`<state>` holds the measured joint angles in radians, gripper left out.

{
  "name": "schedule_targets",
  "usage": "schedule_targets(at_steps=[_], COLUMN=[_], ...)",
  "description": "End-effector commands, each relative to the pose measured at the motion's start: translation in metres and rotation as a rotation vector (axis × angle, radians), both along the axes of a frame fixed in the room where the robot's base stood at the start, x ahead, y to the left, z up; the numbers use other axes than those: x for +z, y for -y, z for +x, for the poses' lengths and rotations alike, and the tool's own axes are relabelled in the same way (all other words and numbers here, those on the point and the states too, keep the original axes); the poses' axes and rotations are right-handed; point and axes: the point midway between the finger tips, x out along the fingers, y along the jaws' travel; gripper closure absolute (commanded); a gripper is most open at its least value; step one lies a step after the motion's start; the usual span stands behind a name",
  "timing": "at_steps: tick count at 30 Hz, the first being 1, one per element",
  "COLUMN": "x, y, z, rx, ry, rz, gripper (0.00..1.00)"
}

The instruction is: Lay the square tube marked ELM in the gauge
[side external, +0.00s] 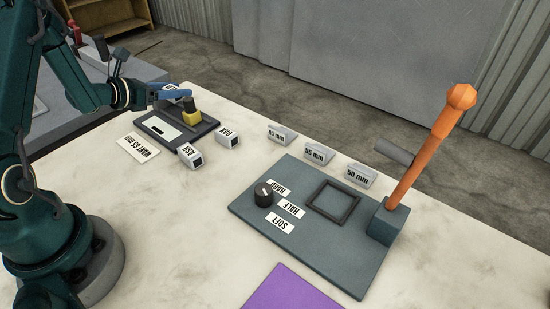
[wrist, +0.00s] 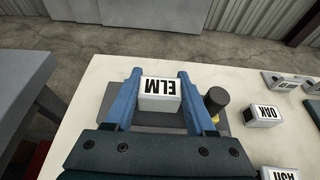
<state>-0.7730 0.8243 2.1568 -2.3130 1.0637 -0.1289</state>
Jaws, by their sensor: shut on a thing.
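The white square tube marked ELM (wrist: 160,90) sits between the two blue fingers of my gripper (wrist: 159,76) in the wrist view, and the gripper is shut on it. In the side view, my gripper (side external: 172,93) is at the back left of the table, by the far end of the gauge. The tube there is mostly hidden behind a blue finger. The gauge (side external: 158,131) is a dark tray with a pale plate and a yellow block (side external: 191,119) with a dark knob. Part of the gauge (wrist: 145,118) shows beneath the tube; I cannot tell whether they touch.
Tubes marked ASH (side external: 190,154) and OAK (side external: 228,138) stand beside the gauge. A card reading WANT 65 mm (side external: 138,148) lies in front. A grey panel (side external: 300,235) carries a dial, a square frame and an orange lever (side external: 430,150). Three mm-marked blocks (side external: 319,154) stand behind it.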

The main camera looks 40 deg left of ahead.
Motion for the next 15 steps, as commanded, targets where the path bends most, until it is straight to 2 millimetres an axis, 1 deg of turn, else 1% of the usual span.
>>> schedule_targets(at_steps=[9, 12, 15], x=[-0.035, -0.04, -0.04], y=[0.0, 0.0, 0.0], z=[0.0, 0.0, 0.0], rx=[-0.001, 0.0, 0.0], ry=[-0.001, 0.001, 0.002], rz=[0.0, 0.0, 0.001], gripper=[1.0, 1.0, 1.0])
